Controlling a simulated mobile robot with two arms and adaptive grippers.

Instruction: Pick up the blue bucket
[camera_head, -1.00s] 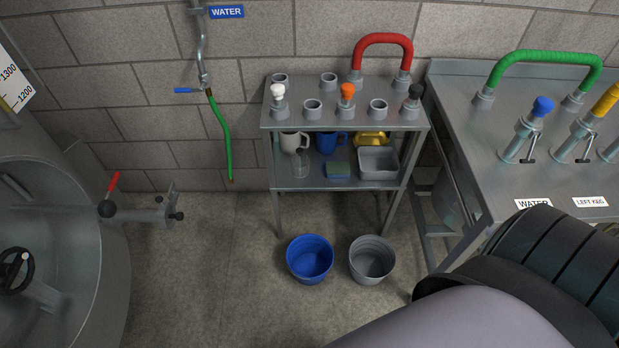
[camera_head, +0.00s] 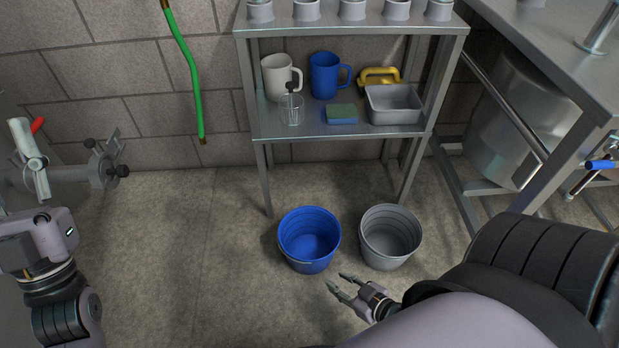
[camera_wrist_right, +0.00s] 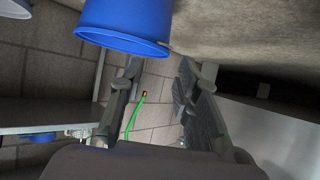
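The blue bucket (camera_head: 309,262) stands upright on the floor in front of the shelf rack, its open top facing up. No contents show in it. My right gripper (camera_head: 337,281) is open and empty, low in front of the bucket and slightly to its right, apart from it. In the right wrist view, which looks upside down, the bucket (camera_wrist_right: 125,22) is at the top, beyond the spread fingers (camera_wrist_right: 160,70). My left arm comes in at the left edge; its fingers cannot be made out clearly.
A grey bucket (camera_head: 389,258) stands close to the right of the blue one. Behind them is a metal rack (camera_head: 345,132) with mugs and a tray. A steel table (camera_head: 556,70) is at the right. A green hose (camera_head: 190,75) hangs at the wall. Floor left of the buckets is clear.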

